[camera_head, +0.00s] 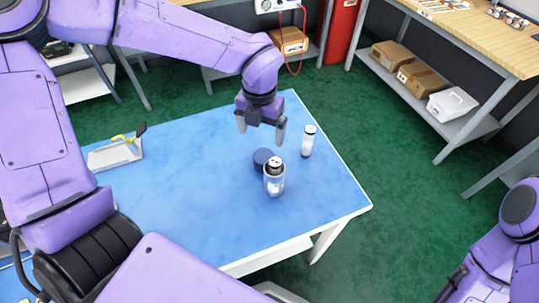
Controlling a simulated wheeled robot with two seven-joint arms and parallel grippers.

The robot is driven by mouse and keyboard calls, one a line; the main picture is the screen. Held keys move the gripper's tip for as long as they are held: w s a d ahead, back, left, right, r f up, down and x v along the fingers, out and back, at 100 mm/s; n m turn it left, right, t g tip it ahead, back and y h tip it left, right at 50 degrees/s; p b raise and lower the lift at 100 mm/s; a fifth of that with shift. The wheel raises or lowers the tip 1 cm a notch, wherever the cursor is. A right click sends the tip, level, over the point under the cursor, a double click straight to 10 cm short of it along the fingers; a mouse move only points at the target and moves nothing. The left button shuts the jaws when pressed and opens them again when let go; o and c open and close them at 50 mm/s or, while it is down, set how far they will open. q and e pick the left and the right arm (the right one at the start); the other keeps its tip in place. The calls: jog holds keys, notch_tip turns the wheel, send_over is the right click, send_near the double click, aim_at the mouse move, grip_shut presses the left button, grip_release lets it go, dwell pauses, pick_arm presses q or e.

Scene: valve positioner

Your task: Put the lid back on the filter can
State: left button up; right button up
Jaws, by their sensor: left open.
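The filter can (275,182) stands upright on the blue table, a light cylinder with a dark top part. My left gripper (261,130) is open and empty, pointing down above the table, a little behind the lid and the can. My right arm shows at the lower right edge, off the table; its gripper fingers cannot be made out.
A grey tray with a yellow-handled tool (115,153) lies at the table's left. The blue table (190,205) is otherwise mostly clear. A shelved wooden bench (470,45) stands at the upper right.

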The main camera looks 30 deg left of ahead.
pick_arm(q)
jog(key=shift+w, duration=0.15)
jog(key=shift+f, duration=0.15)
send_over(264, 155)
jog(key=shift+a+f, duration=0.15)
jog(key=shift+f, duration=2.4)
jog(key=f, duration=0.2)
jog(key=f+p, duration=0.1)
jog(key=f, duration=0.2)
jog(key=shift+w+d+f, duration=0.15)
jog(key=shift+d, duration=0.05)
jog(key=c, duration=1)
